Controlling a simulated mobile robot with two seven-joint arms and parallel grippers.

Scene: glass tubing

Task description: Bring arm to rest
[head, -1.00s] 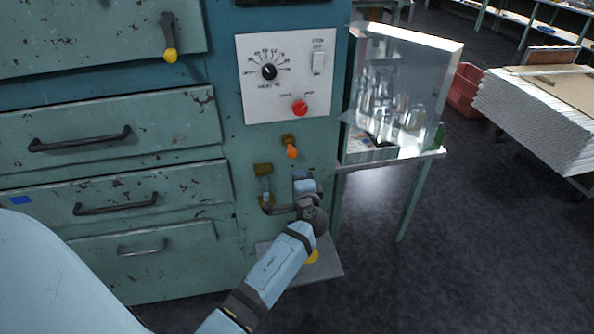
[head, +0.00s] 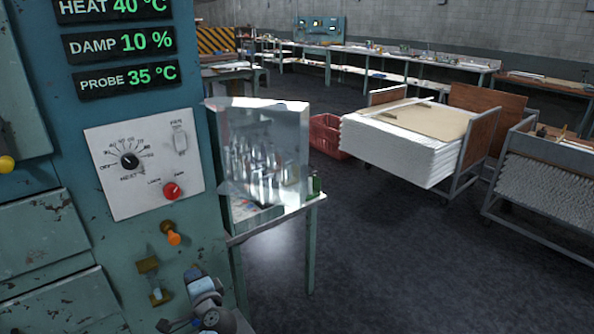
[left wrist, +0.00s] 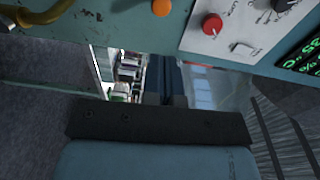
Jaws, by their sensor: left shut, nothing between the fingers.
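My left gripper (head: 194,273) is low in the head view, in front of the teal machine (head: 215,230) and below its orange knob (head: 171,236). Its fingers are shut with nothing between them. In the left wrist view the closed dark fingers (left wrist: 166,88) point toward the side table with the glass case, with the machine's panel along the top. My left wrist shows at the bottom edge of the head view; the rest of that arm is out of frame. My right gripper is in neither view.
A glass case (head: 265,150) stands on a small side table (head: 240,237) right of the machine. A red crate (head: 327,135) and a cart stacked with white sheets (head: 395,160) stand farther right. The dark floor (head: 400,280) is clear at the front right.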

